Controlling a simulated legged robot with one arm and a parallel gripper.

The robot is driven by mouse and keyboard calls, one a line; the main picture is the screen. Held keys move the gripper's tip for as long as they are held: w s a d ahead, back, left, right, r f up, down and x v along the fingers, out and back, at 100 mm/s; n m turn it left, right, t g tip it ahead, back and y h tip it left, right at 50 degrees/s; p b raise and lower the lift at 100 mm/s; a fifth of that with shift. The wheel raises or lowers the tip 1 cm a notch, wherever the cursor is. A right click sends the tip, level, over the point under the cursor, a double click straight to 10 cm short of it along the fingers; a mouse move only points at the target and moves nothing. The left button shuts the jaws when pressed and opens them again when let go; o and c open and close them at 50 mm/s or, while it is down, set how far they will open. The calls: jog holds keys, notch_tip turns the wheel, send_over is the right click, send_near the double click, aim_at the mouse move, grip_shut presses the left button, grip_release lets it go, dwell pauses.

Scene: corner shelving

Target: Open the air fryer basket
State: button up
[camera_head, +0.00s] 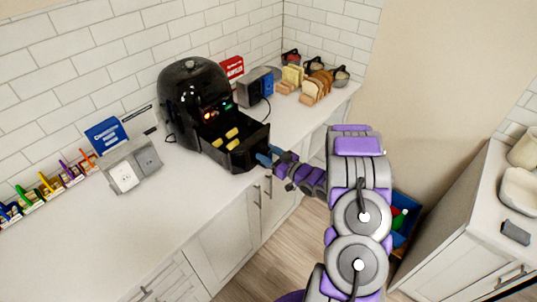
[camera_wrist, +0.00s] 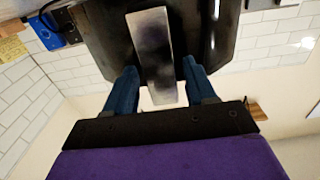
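The black air fryer (camera_head: 193,88) stands on the counter in the head view. Its basket (camera_head: 238,159) is pulled out at the front, with several yellow pieces inside. My gripper (camera_head: 265,157) is at the front of the basket, at its handle, which is mostly hidden in the head view. In the wrist view, the silver handle (camera_wrist: 156,50) lies between the two blue fingers of my gripper (camera_wrist: 157,80). The fingers are apart, with narrow gaps showing beside the handle. Whether either finger touches it is hard to tell.
A toaster (camera_head: 256,86), bread slices (camera_head: 316,87) and several small pots stand right of the air fryer. A grey-and-white appliance (camera_head: 130,169) and a row of small colored items (camera_head: 45,190) are at left. The front left counter is clear. A blue bin (camera_head: 405,222) stands on the floor.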

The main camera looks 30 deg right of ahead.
jog(key=shift+s, duration=0.1)
jog(key=v, duration=1.7)
jog(key=shift+p, duration=0.4)
jog(key=w+d+r+g+h, duration=0.3)
jog(key=w+d+g+h, duration=0.3)
jog(key=d+h, duration=0.15)
jog(key=s+a+r+m+g+h+b, duration=0.1)
jog(key=s+a+r+m+g+h, duration=0.3)
jog(key=r, duration=0.6)
jog(key=s+a+r+g+y, duration=0.1)
jog(key=s+a+g, duration=0.2)
jog(key=s+a, duration=0.6)
jog(key=s+a+r+g+y, duration=0.1)
jog(key=s+a+g+y, duration=0.1)
jog(key=s+a, duration=0.8)
jog(key=s+a+r+g+y+b, duration=0.1)
jog(key=s+a+r+g+y, duration=0.1)
jog(key=s+a, duration=0.8)
jog(key=a+g, duration=0.1)
jog(key=a, duration=0.1)
jog(key=shift+a+g, duration=0.25)
jog(key=shift+g, duration=0.15)
